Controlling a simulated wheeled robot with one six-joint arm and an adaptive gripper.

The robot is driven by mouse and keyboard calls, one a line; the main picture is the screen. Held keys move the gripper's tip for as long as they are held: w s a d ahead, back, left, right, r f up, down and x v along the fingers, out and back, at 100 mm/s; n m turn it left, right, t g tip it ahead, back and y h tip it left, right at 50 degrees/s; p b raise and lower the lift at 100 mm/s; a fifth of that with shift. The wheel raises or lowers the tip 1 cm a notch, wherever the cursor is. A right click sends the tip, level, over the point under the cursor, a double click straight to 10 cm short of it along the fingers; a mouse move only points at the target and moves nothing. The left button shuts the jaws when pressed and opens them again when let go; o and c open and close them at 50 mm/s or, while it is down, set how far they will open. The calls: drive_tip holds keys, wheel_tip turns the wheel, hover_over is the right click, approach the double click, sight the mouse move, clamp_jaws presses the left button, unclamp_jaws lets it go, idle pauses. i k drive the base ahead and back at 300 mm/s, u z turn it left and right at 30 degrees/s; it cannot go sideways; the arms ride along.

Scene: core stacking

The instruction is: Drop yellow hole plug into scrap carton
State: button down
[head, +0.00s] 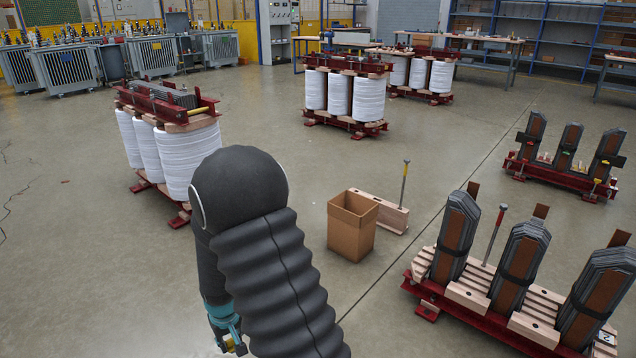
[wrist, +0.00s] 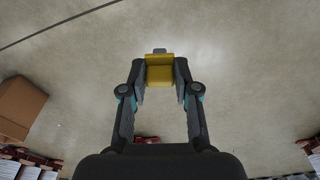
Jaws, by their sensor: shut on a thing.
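The yellow hole plug (wrist: 160,72) is between the fingertips of my gripper (wrist: 160,80) in the wrist view, with bare floor behind it. My gripper is shut on the plug. In the head view my gripper (head: 231,343) shows low in the picture, partly hidden by my arm, with a bit of yellow at its tip. The scrap carton (head: 352,226) is an open brown cardboard box on the floor, to the right of my gripper and apart from it. The carton also shows at the left edge of the wrist view (wrist: 20,105). Its inside bottom is hidden.
A wooden beam (head: 385,212) with an upright yellow-handled tool (head: 404,182) lies just behind the carton. A red-framed core assembly (head: 490,318) stands at the right. A white coil unit (head: 165,150) stands at the left. Floor around the carton's front is clear.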

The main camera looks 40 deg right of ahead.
sight(355, 253)
drive_tip(key=u, duration=0.1)
drive_tip(key=i, duration=1.55)
drive_tip(key=z, duration=0.7)
drive_tip(key=i, duration=1)
drive_tip(key=z, duration=1.5)
drive_tip(key=i, duration=0.55)
drive_tip(key=z, duration=0.45)
